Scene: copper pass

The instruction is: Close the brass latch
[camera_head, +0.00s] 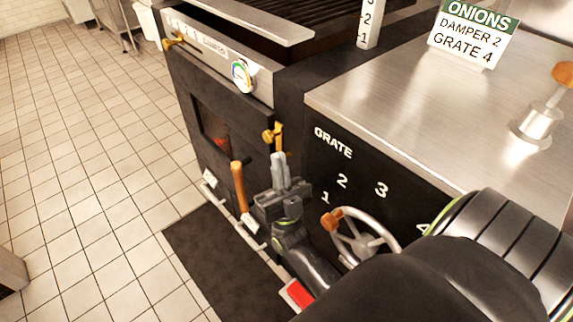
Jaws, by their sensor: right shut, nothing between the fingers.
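The brass latch (274,134) is on the right edge of the black oven's front door (215,128), with a knob and an upright strip. My right gripper (279,160) is just below the latch, its fingers together, pointing up, with nothing between them. I cannot tell whether the fingertips touch the latch. The door looks flush with the oven front, but the latch's exact engagement is too small to tell. My left gripper is not in view.
A wooden handle (239,187) stands left of my gripper. A handwheel (362,238) with a wooden knob is at the lower right. A steel counter (440,110) holds an onions sign (472,35).

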